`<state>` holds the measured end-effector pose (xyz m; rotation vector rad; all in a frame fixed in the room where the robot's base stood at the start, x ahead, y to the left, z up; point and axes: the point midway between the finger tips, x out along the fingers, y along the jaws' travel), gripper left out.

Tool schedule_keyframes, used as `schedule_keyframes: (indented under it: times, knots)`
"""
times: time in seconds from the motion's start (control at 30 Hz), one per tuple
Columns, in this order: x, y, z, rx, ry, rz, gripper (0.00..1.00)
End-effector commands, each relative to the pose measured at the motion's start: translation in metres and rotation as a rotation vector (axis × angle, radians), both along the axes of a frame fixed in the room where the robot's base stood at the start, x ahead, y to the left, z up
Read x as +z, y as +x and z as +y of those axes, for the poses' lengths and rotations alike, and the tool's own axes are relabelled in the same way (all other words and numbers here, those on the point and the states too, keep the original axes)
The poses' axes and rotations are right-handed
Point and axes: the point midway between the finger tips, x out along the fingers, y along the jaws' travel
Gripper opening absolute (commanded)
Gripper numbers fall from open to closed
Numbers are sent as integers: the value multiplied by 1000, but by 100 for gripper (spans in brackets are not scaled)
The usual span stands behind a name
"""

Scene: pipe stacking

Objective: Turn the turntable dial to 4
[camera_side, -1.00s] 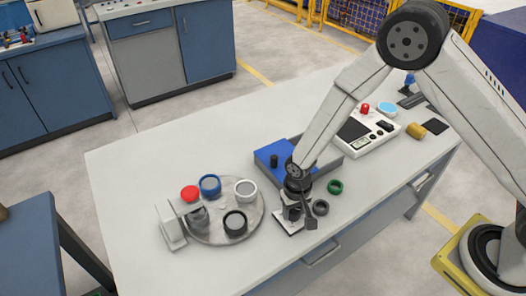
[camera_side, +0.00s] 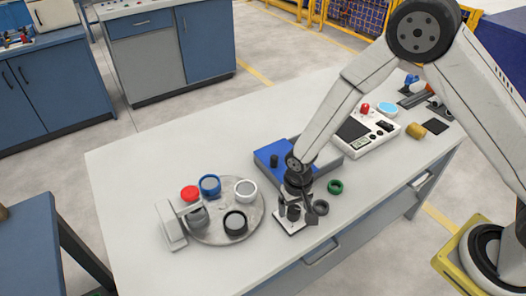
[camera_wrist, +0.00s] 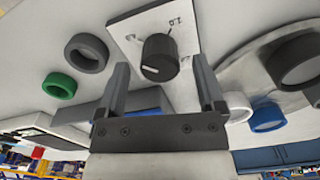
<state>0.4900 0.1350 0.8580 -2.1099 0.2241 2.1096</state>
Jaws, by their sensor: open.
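The dial is a black knob (camera_wrist: 160,57) on a white plate marked with numbers. Its white pointer line faces the lower left in the wrist view; I cannot tell which number it marks. My gripper (camera_wrist: 160,66) is open, one finger on each side of the knob in this view, with gaps visible. In the side view my gripper (camera_side: 296,203) is just over the dial plate (camera_side: 290,226) and partly hides the knob. The round grey turntable (camera_side: 213,221) lies left of the dial and carries a blue ring (camera_side: 209,185), a white ring (camera_side: 246,190) and a black ring (camera_side: 235,223).
A blue-topped box (camera_side: 272,155) is behind my gripper. A dark ring (camera_side: 320,207) and a green ring (camera_side: 335,186) lie to the right. The left table area is clear.

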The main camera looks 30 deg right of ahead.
Motion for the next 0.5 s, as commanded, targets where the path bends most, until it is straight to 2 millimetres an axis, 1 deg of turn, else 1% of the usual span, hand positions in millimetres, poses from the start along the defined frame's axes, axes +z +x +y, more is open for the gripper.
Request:
schedule_keyframes:
  times: [0.3,0.5]
  knots:
    - [36,0,0,-1,1,-2,87]
    - [54,1,0,-1,1,-2,87]
